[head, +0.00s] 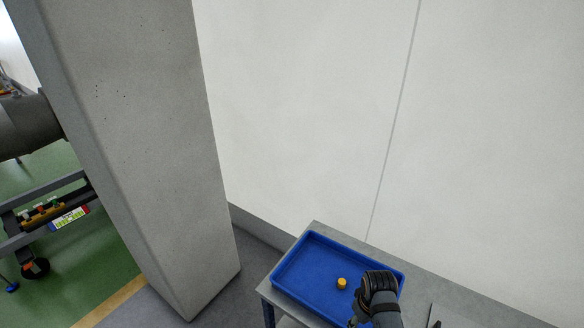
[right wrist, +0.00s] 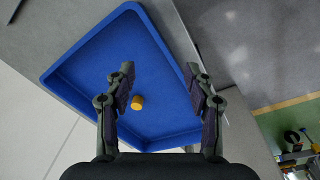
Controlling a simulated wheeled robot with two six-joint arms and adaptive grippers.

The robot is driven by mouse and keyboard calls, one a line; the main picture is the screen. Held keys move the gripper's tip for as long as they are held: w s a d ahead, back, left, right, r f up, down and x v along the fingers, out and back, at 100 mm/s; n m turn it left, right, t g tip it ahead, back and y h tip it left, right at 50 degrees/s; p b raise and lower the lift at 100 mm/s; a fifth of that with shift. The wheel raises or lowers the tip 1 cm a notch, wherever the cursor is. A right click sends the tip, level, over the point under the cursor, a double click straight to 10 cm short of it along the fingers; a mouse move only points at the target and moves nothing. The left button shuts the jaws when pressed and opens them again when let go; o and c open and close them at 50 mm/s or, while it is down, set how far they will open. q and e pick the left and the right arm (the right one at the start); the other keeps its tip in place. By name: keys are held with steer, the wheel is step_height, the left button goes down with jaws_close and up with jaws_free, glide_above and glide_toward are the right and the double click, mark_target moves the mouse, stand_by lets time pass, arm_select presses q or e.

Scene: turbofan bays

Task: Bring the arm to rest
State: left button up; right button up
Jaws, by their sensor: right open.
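My right arm reaches in from the bottom right of the head view, over a blue tray (head: 304,287). My right gripper (right wrist: 160,85) is open and empty in the right wrist view, its two fingers spread apart above the tray. In the head view the fingers are mostly hidden by the wrist. A small yellow-orange cylinder (head: 342,283) lies inside the tray. It also shows in the right wrist view (right wrist: 137,103), between the fingers in the picture and nearer the left one. My left gripper is not in view.
The tray sits on a grey table (head: 314,225) beside a pale wall (head: 300,100). A thick concrete pillar (head: 135,130) stands left of the table. A wheeled frame (head: 45,215) stands on green floor at the far left. A flat grey item (head: 445,317) lies on the table at right.

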steer(key=s+d+r+m+t, duration=0.35)
steer(key=s+r, duration=0.55)
steer(key=s, duration=0.5)
steer(key=s+d+f+g, duration=0.1)
steer(key=s+d+f, duration=0.1)
steer(key=f, duration=1.2)
steer(key=s+d+f+g, duration=0.1)
steer(key=s+f, duration=0.1)
steer(key=f, duration=1.3)
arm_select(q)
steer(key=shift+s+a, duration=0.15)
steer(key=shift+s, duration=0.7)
arm_select(e)
steer(key=s+d+f+g, duration=0.1)
steer(key=s+f, duration=1.2)
steer(key=s, duration=0.4)
steer(key=shift+d+f+m, duration=0.15)
steer(key=shift+f+m, duration=0.15)
steer(key=shift+m, duration=0.05)
